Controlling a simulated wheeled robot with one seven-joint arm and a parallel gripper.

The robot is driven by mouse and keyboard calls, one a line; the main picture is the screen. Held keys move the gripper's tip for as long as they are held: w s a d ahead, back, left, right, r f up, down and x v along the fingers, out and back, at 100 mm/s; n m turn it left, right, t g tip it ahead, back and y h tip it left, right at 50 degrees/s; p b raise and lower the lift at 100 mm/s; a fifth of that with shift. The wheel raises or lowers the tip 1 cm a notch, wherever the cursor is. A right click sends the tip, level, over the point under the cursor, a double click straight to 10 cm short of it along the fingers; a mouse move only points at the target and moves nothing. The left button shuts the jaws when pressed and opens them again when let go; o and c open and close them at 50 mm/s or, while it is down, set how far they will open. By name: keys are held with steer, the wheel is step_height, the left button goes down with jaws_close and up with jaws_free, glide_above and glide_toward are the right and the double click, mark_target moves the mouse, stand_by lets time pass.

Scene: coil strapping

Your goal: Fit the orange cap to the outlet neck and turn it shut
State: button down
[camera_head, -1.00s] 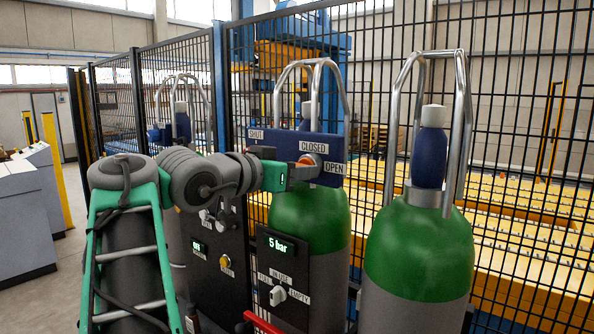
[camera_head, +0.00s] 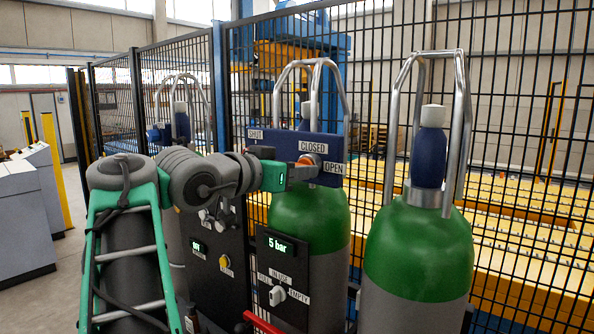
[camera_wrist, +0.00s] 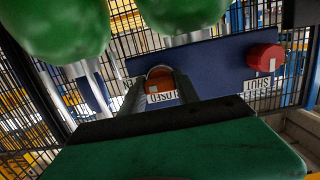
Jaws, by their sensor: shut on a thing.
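The orange cap (camera_head: 307,159) is at the blue panel (camera_head: 283,145), near the labels CLOSED and OPEN. It also shows in the wrist view (camera_wrist: 159,76), between the two fingers. My gripper (camera_head: 302,171) reaches in from the left and is shut on the cap. In the wrist view my gripper's fingers (camera_wrist: 160,90) stand on either side of it, close to the panel face. The outlet neck is hidden behind the cap and fingers, so I cannot tell how far the cap sits on it.
A red knob (camera_wrist: 265,57) sits on the panel's other end in the wrist view. Green-topped cylinders (camera_head: 418,245) with metal guards stand close by. A black box (camera_head: 284,285) reading 5 bar is below the panel. A mesh fence (camera_head: 520,130) stands behind.

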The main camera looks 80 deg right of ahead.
steer(key=shift+f+b, duration=0.1)
steer(key=shift+b, duration=0.25)
steer(key=shift+f+m+b, duration=0.1)
steer(key=shift+m+b, duration=0.5)
steer(key=m+t+b, duration=0.1)
steer(key=m+b, duration=0.2)
steer(key=b, duration=0.1)
steer(key=shift+m+h, duration=0.3)
steer(key=shift+b, duration=0.45)
steer(key=shift+m, duration=0.3)
steer(key=shift+m+b, duration=0.4)
steer(key=shift+b, duration=0.25)
steer(key=m+b, duration=0.3)
steer(key=b, duration=0.1)
steer(key=shift+m+t+h, duration=0.3)
steer(key=shift+t+h, duration=0.1)
steer(key=shift+m+b, duration=0.3)
steer(key=shift+m, duration=0.1)
